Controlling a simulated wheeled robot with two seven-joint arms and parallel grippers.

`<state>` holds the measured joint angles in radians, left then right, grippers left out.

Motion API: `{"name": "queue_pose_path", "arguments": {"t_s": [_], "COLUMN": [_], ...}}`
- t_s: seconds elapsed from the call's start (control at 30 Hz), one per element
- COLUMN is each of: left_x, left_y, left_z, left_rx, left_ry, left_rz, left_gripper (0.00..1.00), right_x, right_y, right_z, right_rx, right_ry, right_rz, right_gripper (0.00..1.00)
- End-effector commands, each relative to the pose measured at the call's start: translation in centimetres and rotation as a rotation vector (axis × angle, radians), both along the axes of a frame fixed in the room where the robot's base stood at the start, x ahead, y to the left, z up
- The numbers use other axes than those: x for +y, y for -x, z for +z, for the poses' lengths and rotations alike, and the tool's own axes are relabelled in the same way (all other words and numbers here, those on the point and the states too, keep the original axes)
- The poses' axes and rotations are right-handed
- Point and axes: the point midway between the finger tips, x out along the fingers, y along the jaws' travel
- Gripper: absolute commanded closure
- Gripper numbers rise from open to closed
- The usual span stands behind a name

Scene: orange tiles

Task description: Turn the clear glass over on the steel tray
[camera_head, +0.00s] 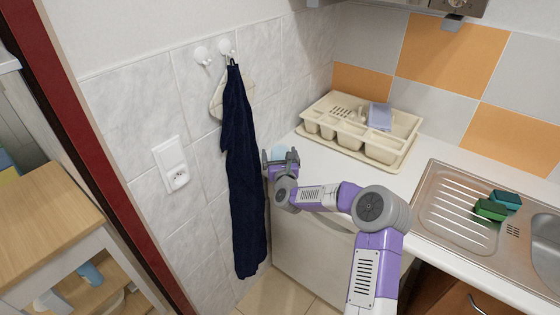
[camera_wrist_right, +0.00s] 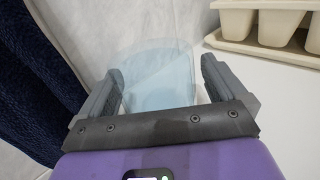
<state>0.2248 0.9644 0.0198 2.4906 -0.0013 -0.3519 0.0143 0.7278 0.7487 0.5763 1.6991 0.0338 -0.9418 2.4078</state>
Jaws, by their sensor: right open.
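The clear glass (camera_wrist_right: 158,75) is a pale bluish, see-through shape between the fingers of my right gripper (camera_wrist_right: 160,85) in the right wrist view. The fingers stand apart on either side of it, and I cannot tell whether they touch it. In the head view only a bluish bit of the glass (camera_head: 278,153) shows behind my right gripper (camera_head: 280,158), at the counter's left end by the tiled wall. Which way up the glass stands is unclear. The ribbed steel tray (camera_head: 440,205) is the drainboard beside the sink at the right. My left gripper is out of view.
A cream dish rack (camera_head: 345,140) with a bluish item stands at the back of the white counter. Green sponges (camera_head: 492,208) lie by the sink basin (camera_head: 545,245). A dark blue towel (camera_head: 243,170) hangs left of my gripper. Counter between rack and steel is clear.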

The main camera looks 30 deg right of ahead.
Motion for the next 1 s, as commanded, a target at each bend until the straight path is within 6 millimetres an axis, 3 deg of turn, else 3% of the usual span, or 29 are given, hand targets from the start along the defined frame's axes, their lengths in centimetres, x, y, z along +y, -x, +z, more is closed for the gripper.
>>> {"name": "queue_pose_path", "arguments": {"t_s": [0.07,0.53,0.77,1.0], "left_x": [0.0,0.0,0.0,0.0], "left_y": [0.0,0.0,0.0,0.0], "left_z": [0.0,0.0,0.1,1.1], "left_rx": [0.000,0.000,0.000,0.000], "left_ry": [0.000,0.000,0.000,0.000], "left_rz": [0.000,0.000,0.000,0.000], "left_gripper": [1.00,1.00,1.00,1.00], "right_x": [0.0,0.0,0.0,0.0], "right_y": [0.0,0.0,0.0,0.0], "right_z": [0.0,0.1,0.6,4.8], "right_rx": [0.000,-0.002,-0.003,-0.005], "right_ry": [0.000,0.001,0.001,0.003], "right_rz": [0.000,0.000,0.000,0.000], "right_gripper": [0.02,0.72,0.72,0.72]}}
